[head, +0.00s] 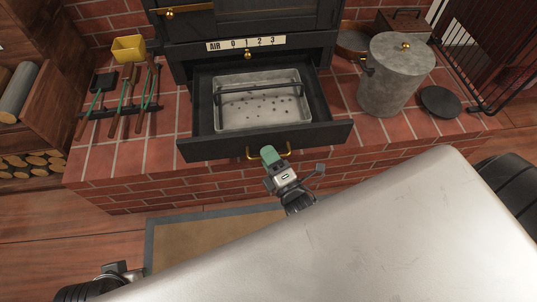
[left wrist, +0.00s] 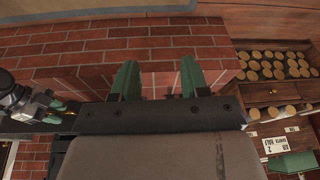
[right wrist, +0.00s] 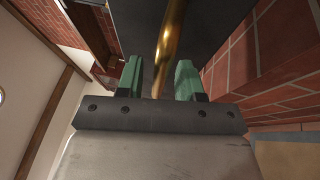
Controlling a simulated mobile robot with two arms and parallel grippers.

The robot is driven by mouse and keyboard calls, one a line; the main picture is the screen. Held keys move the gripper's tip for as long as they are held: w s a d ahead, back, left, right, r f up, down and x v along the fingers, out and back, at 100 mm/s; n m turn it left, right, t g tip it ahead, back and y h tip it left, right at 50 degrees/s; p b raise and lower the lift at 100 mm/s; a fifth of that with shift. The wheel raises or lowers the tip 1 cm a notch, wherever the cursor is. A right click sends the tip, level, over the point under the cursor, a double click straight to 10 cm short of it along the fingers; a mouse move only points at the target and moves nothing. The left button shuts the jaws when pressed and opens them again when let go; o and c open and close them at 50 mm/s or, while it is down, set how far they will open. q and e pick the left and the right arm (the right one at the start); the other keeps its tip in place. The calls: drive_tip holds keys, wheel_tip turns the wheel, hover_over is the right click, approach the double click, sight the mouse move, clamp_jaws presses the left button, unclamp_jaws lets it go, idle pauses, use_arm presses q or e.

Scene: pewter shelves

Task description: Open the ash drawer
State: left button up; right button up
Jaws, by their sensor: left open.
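The ash drawer (head: 335,134) is pulled out from the black stove. A grey metal ash pan (head: 225,118) with a bar across it and dark specks inside sits in the drawer. The drawer's brass handle (head: 254,155) is on its front. My right gripper (head: 270,156) is at the handle. In the right wrist view the brass handle (right wrist: 168,50) passes between the green fingers of my right gripper (right wrist: 158,80), with gaps visible beside it. My left gripper (left wrist: 158,80) is open and empty, low in front of the brick hearth.
A grey lidded bucket (head: 392,80) and a black disc (head: 440,102) stand right of the drawer on the brick hearth (head: 110,165). Hearth tools (head: 120,105) and a yellow box (head: 129,48) are on the left. A mat (head: 205,240) lies on the floor in front.

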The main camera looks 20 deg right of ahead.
use_arm(q)
drive_tip(key=shift+w+f+p, duration=0.2)
drive_tip(key=shift+f+p, duration=0.15)
drive_tip(key=shift+p, duration=0.05)
use_arm(e)
drive_tip(key=v, duration=1)
drive_tip(key=shift+s, duration=0.4)
drive_tip(key=shift+f, duration=0.1)
